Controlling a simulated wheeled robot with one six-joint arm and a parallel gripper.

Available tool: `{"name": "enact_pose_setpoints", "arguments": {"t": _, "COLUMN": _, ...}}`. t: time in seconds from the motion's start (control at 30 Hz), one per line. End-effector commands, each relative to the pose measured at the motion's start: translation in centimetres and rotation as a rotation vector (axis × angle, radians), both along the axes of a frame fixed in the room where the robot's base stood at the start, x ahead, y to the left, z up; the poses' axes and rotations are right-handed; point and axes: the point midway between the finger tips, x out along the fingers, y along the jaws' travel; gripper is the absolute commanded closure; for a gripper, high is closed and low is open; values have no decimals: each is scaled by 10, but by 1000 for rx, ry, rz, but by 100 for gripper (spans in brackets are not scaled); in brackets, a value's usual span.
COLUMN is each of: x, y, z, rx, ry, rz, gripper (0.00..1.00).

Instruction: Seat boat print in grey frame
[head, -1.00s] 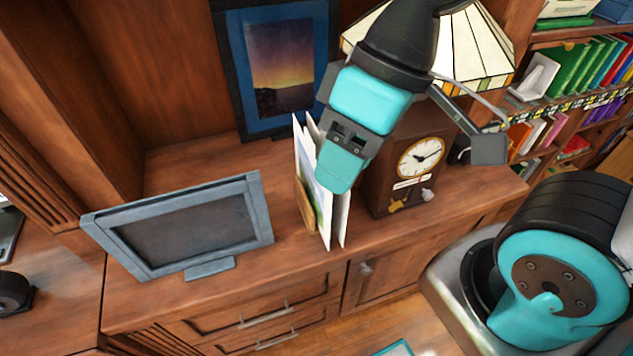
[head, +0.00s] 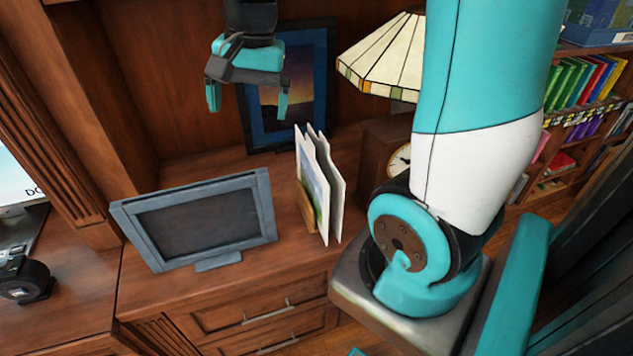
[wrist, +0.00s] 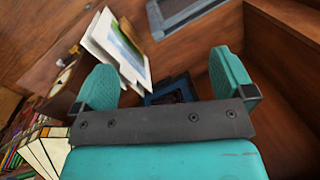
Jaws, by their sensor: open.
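The grey frame (head: 201,221) stands on its foot on the cabinet top, left of centre in the head view, with a dark empty-looking face and a slot along its top edge. Part of it shows at the top of the wrist view (wrist: 178,10). Several white-edged prints (head: 322,185) stand upright in a wooden holder (head: 306,208) to its right. The front one carries a landscape picture, which also shows in the wrist view (wrist: 121,47); I cannot tell whether it is the boat print. My gripper (head: 248,98) is open and empty, fingers down, above and behind the frame and prints.
A blue-bordered sunset picture (head: 325,60) leans at the back wall. A stained-glass lamp (head: 385,58) and a clock (head: 378,150) stand right of the prints. The cabinet top is clear between the frame and the back wall.

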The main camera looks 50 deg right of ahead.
Motion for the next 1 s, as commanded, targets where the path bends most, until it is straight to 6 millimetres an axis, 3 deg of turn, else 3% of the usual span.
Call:
{"name": "enact_pose_setpoints", "arguments": {"t": 0.03, "x": 11, "y": -42, "z": -3, "rx": -11, "ry": 39, "rz": -244, "gripper": 0}}
{"name": "enact_pose_setpoints", "arguments": {"t": 0.1, "x": 17, "y": -93, "z": -6, "rx": -26, "ry": 81, "rz": -566, "gripper": 0}}
{"name": "enact_pose_setpoints", "arguments": {"t": 0.2, "x": 15, "y": -150, "z": -10, "rx": -40, "ry": 125, "rz": -926, "gripper": 0}}
{"name": "enact_pose_setpoints", "arguments": {"t": 0.3, "x": 9, "y": -185, "z": -13, "rx": -48, "ry": 148, "rz": -1150, "gripper": 0}}
{"name": "enact_pose_setpoints", "arguments": {"t": 0.47, "x": 5, "y": -201, "z": -28, "rx": -53, "ry": 164, "rz": -1264, "gripper": 0}}
{"name": "enact_pose_setpoints", "arguments": {"t": 0.8, "x": 5, "y": -199, "z": -103, "rx": -52, "ry": 165, "rz": -1257, "gripper": 0}}
{"name": "enact_pose_setpoints", "arguments": {"t": 1.0, "x": 5, "y": -199, "z": -131, "rx": -52, "ry": 160, "rz": -1256, "gripper": 0}}
